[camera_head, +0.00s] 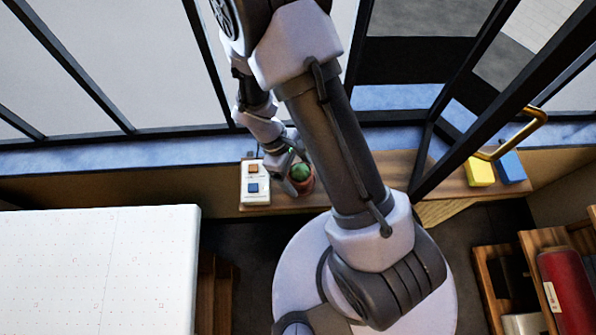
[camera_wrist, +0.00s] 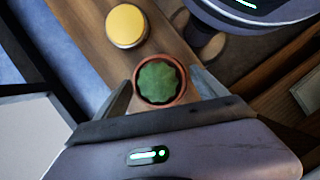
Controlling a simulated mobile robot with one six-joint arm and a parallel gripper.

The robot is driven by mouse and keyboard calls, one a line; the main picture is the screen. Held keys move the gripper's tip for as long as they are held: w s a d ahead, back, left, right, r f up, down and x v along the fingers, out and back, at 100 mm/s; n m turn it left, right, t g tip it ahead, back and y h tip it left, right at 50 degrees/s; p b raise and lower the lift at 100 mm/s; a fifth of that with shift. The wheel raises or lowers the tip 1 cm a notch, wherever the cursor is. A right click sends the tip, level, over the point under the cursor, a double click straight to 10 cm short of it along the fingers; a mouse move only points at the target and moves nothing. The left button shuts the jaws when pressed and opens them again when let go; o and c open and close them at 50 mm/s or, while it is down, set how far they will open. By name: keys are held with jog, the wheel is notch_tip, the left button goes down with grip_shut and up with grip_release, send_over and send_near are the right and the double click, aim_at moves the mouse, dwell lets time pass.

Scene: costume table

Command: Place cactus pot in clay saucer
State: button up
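The cactus pot, a ribbed green cactus in a reddish-brown pot, is on or just above the wooden shelf in the head view (camera_head: 301,174). In the wrist view the cactus pot (camera_wrist: 160,82) is seen from above, between the fingertips of my gripper (camera_wrist: 160,80). One finger is on each side of the pot, close to its rim; I cannot tell whether they press on it. In the head view my gripper (camera_head: 290,163) reaches the pot from the upper left. I cannot make out a clay saucer in either view.
A round yellow thing (camera_wrist: 126,26) lies on the shelf in the wrist view. A white box with orange and blue squares (camera_head: 255,183) is left of the pot. Yellow (camera_head: 480,172) and blue (camera_head: 510,168) blocks are on the right. My arm hides the shelf's middle.

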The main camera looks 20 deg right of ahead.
jog(key=w+a+r+m+t+y+p, duration=0.1)
jog(key=w+a+r+m+p, duration=0.1)
jog(key=r, duration=0.8)
jog(key=w+a+r+m+t+y+p, duration=0.1)
jog(key=w+r+p, duration=0.1)
jog(key=r, duration=0.8)
jog(key=s+r+m+t+y, duration=0.1)
jog(key=s+r+m+t, duration=0.2)
jog(key=s+r+m, duration=0.2)
jog(key=s+r+m+t+y, duration=0.2)
jog(key=s+r+m+t, duration=0.2)
jog(key=r, duration=0.8)
jog(key=shift+s+a+r+m, duration=0.25)
jog(key=shift+s+m, duration=0.55)
jog(key=shift+s, duration=0.2)
